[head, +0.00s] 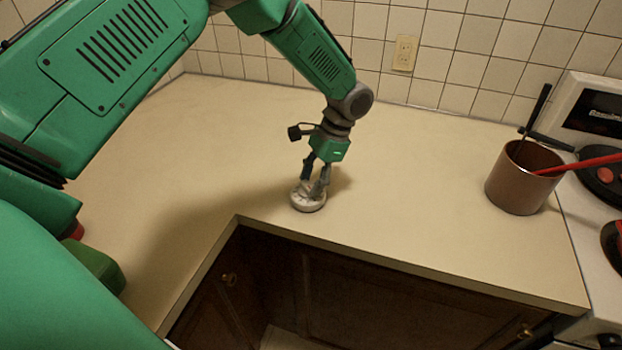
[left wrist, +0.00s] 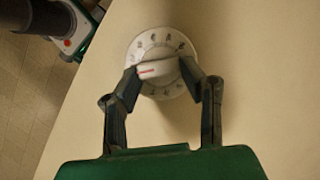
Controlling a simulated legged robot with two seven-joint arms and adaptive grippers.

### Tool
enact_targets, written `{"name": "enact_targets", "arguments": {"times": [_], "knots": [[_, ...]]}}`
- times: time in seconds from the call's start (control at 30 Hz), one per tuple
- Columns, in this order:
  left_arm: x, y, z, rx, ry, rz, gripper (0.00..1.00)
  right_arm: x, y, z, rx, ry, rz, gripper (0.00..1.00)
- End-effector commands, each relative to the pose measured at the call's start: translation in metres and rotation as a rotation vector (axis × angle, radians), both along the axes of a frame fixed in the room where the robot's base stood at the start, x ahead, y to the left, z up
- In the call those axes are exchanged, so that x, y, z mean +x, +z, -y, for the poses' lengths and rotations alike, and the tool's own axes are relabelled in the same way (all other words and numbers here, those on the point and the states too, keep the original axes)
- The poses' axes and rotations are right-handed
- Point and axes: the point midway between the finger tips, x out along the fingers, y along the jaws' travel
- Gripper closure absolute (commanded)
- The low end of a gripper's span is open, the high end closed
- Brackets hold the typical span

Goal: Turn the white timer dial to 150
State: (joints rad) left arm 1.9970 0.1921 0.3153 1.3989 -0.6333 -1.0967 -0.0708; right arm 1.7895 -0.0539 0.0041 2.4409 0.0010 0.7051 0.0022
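The white timer dial (head: 308,201) sits on the beige counter near its inner front corner. In the left wrist view the timer (left wrist: 178,43) shows a round face with dark marks around the rim and a raised knob (left wrist: 157,69) with a red line on its left part. My left gripper (head: 315,186) points down over the timer. In the left wrist view its two fingers (left wrist: 160,78) stand on either side of the knob and appear to touch its ends. The numbers are too small to read. My right gripper does not show.
The counter (head: 430,200) is clear between the timer and pot. A tiled wall with an outlet (head: 405,53) is behind. Dark cabinets (head: 370,300) are below the edge.

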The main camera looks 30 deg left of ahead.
Motion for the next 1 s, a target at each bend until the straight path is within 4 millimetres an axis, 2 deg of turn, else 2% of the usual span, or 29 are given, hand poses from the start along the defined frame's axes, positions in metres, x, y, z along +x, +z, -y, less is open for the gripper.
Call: {"name": "enact_targets", "arguments": {"times": [0.03,0.07,0.27,0.7,1.0], "knots": [[-0.0002,-0.0013,-0.0035,-0.003,0.002,0.000,0.89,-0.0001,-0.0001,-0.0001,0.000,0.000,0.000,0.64],[-0.0001,-0.0017,-0.0047,-0.004,0.002,0.000,0.93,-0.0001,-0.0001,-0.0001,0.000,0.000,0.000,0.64],[0.0001,-0.0033,-0.0116,-0.008,0.022,-0.001,0.93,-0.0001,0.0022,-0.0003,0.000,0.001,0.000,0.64],[-0.0008,-0.0044,-0.0024,-0.001,0.025,-0.007,0.92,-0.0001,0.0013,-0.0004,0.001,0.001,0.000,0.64],[-0.0005,-0.0039,-0.0050,-0.005,0.026,-0.004,0.93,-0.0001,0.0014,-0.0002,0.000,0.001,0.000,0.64]]}}
